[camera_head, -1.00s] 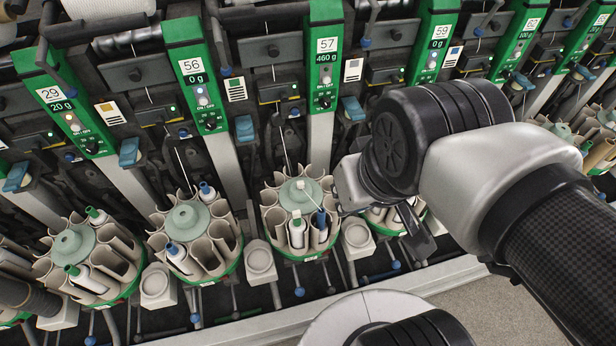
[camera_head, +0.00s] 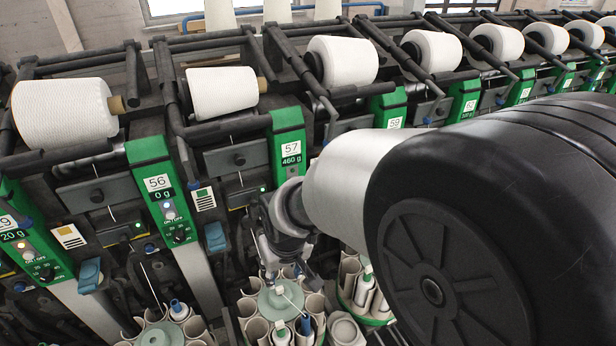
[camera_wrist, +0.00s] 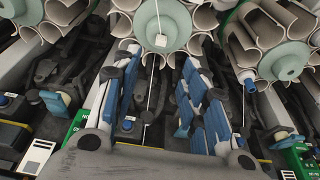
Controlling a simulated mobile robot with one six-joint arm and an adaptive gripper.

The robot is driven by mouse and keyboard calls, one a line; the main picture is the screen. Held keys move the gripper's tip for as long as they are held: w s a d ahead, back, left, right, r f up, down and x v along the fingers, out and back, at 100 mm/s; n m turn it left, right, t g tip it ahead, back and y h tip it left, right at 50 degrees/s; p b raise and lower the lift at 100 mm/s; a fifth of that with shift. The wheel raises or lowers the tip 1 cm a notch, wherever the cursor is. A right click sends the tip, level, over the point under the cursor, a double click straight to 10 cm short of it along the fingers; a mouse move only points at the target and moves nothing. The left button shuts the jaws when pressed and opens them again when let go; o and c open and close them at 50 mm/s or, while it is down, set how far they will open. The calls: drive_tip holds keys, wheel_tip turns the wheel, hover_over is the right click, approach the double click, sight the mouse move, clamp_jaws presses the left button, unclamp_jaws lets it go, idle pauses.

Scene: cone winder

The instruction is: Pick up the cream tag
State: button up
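A small pale tag-like block, which looks like the cream tag (camera_head: 279,290), sits on the grey-green hub of the round bobbin magazine (camera_head: 248,306) below unit 57. A thin pale rod or thread runs from it. In the wrist view the tag (camera_wrist: 161,40) shows against the hub, with a thin line running down from it. My gripper (camera_wrist: 160,57) is open, its blue-padded fingers apart to the left and right of that line, with nothing held between them.
Tubes with green and blue tops stand in the magazine, including a blue-topped one (camera_head: 305,325). Another magazine (camera_head: 155,338) is at left. Winder panels (camera_head: 290,160) with green frames stand close behind. Large white cones (camera_head: 222,92) line the top.

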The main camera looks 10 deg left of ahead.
sight(280, 289)
drive_tip(key=b+x, duration=0.4)
drive_tip(key=x, duration=0.9)
drive_tip(key=shift+a+f, duration=0.15)
drive_tip(key=shift+f, duration=0.15)
drive_tip(key=shift+r, duration=0.1)
drive_tip(key=shift+c, duration=0.5)
drive_tip(key=c, duration=0.6)
